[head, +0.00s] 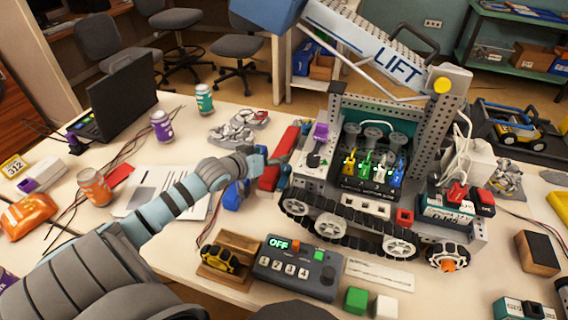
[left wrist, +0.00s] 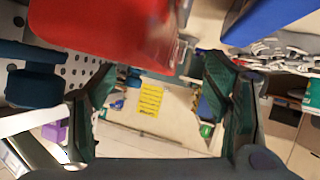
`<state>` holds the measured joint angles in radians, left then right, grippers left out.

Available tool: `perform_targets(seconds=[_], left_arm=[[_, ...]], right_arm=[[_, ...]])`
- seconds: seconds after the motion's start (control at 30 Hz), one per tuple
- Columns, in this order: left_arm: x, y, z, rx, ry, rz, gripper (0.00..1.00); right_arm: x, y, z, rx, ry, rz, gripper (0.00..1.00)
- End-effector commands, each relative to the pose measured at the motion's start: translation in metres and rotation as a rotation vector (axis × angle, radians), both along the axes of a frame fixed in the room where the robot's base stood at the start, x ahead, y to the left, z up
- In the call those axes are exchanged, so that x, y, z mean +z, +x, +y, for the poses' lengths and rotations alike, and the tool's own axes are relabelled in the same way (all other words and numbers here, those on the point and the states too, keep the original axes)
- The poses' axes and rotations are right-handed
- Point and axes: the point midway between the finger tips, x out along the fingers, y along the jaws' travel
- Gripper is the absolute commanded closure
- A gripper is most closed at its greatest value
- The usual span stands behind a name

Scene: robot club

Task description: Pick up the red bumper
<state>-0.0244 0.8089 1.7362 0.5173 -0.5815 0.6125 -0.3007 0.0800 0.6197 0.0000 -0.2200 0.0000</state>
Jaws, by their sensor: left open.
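The red bumper (head: 287,143) is a long red piece on the table, just left of the tracked robot (head: 340,212). My left gripper (head: 272,163) reaches it from the left and covers part of its middle. In the left wrist view the red bumper (left wrist: 110,28) is large at the top, beyond the fingers. My left gripper (left wrist: 160,85) is open there, with nothing seen between its fingers. I cannot tell whether a finger touches the bumper. My right gripper is not in view.
A blue piece (head: 232,196) lies just left of the bumper, under my arm. Grey metal parts (head: 238,127) lie behind it. A control box (head: 297,268) stands in front. Cans, a laptop (head: 122,100) and papers (head: 150,192) are to the left. The lift arm (head: 375,50) rises above the robot.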

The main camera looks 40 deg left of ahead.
Motion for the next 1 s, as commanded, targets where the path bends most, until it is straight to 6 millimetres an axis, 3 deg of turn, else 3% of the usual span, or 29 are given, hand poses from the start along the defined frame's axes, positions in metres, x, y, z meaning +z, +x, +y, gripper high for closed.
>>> perform_targets(seconds=[0.1, 0.2, 0.43, 0.8, 1.0], left_arm=[[-0.01, 0.025, -0.005, 0.0, -0.01, -0.005, 0.3], [-0.017, 0.037, -0.003, 0.001, -0.005, -0.002, 0.3], [-0.016, 0.04, -0.003, -0.003, -0.001, -0.001, 0.3], [-0.016, 0.04, -0.003, -0.002, -0.002, 0.0, 0.89], [-0.016, 0.04, -0.004, -0.003, -0.003, 0.0, 0.89]], right_arm=[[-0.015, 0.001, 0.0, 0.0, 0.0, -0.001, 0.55], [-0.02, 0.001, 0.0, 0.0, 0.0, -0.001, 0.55], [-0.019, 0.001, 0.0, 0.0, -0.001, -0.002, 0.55], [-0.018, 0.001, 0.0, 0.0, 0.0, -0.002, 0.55], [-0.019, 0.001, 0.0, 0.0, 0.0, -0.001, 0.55]])
